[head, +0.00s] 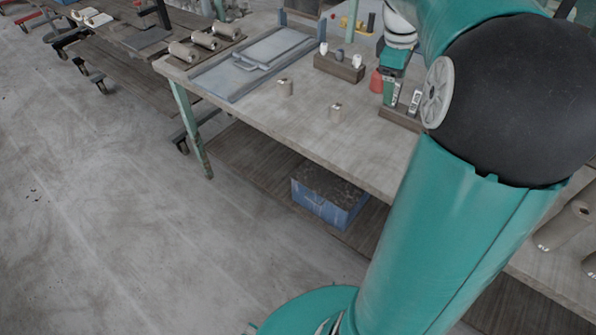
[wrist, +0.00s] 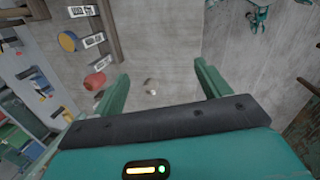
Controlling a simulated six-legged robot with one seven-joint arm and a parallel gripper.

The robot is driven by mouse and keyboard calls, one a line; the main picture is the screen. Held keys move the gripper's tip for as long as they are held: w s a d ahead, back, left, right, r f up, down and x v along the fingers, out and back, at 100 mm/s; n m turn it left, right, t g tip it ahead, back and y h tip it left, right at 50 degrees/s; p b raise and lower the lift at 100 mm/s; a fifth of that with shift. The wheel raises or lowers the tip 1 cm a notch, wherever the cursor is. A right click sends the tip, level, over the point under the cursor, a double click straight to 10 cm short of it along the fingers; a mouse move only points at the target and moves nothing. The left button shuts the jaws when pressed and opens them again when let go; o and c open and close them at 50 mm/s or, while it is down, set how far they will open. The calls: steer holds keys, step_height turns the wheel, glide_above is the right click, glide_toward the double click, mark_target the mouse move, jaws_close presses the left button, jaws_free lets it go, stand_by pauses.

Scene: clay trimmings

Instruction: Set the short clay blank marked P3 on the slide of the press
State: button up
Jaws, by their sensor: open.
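My gripper (wrist: 163,73) is open and empty. In the wrist view a small pale blank (wrist: 152,88) shows between its fingers, on the bench below. In the head view my arm partly hides the gripper.
A wooden block with white-topped pieces (head: 339,66) stands behind the blanks. A red object (head: 376,82) and a rack of labelled cards (head: 403,118) are close to my gripper. Clay cylinders (head: 205,40) lie behind the plate.

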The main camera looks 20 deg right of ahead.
steer(key=s+a+r+m+t, duration=0.1)
steer(key=a+r+m, duration=0.1)
steer(key=a, duration=0.9)
steer(key=s+a+f+m+t+y, duration=0.1)
steer(key=s+a+f+m+t, duration=0.1)
steer(key=s+a, duration=0.4)
steer(key=s+a+f+m+t+y, duration=0.1)
steer(key=s+a, duration=0.5)
steer(key=a, duration=0.8)
steer(key=shift+s+f+m+t, duration=0.25)
steer(key=shift+f+m+t, duration=0.3)
steer(key=shift+m, duration=0.45)
